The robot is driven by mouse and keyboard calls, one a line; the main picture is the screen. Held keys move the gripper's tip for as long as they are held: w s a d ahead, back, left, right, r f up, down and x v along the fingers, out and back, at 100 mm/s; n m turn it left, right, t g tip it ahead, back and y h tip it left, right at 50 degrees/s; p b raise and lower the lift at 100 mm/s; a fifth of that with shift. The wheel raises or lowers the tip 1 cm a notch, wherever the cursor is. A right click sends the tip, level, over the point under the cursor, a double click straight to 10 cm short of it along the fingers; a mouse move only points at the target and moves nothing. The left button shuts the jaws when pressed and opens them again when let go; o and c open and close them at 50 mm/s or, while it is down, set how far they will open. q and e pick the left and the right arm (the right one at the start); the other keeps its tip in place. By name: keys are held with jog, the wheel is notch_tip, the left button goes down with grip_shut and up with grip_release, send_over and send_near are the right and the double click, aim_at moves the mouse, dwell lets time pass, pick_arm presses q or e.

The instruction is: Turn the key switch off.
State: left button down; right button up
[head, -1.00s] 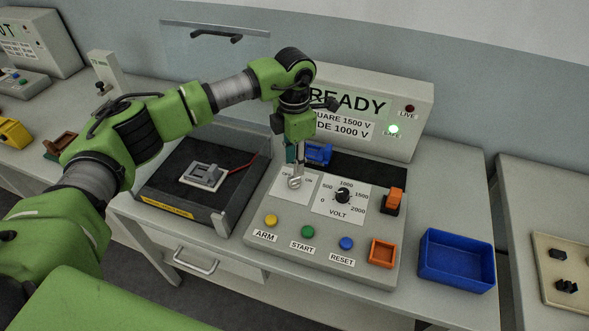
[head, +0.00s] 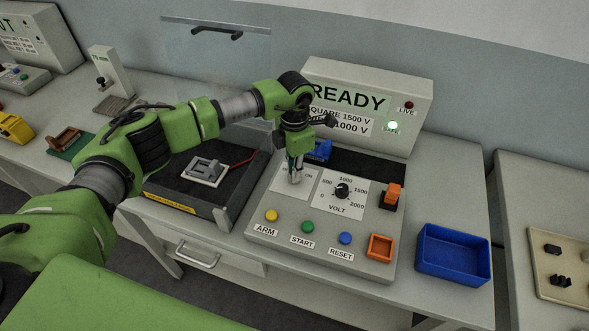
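The key switch sits on the white OFF/ON label plate (head: 309,186) at the upper left of the grey control panel (head: 264,242). My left gripper (head: 294,177) points straight down at the switch, with its fingertips at the key. The fingers hide most of the key, so its angle and any grip on it cannot be made out. The "ON" lettering shows to the right of the fingers; the "OFF" side is covered. My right gripper is out of view.
The volt knob (head: 342,190) is close to the right of my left gripper. A blue connector (head: 320,151) lies behind it. Yellow, green and blue buttons line the panel's front. A blue bin (head: 454,276) stands right; a black-floored fixture tray (head: 181,205) stands left.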

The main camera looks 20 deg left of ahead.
pick_arm(q)
jog(key=n+b, duration=0.2)
jog(key=n, duration=0.1)
jog(key=shift+n, duration=0.4)
jog(key=n+b, duration=0.2)
jog(key=n, duration=0.3)
jog(key=shift+n, duration=0.3)
jog(key=n+b, duration=0.1)
jog(key=n, duration=0.3)
jog(key=shift+b, duration=0.35)
jog(key=shift+w+r+n+b, duration=0.1)
jog(key=shift+n+b, duration=0.25)
jog(key=shift+n, duration=1.85)
jog(key=c, duration=2.1)
grip_release()
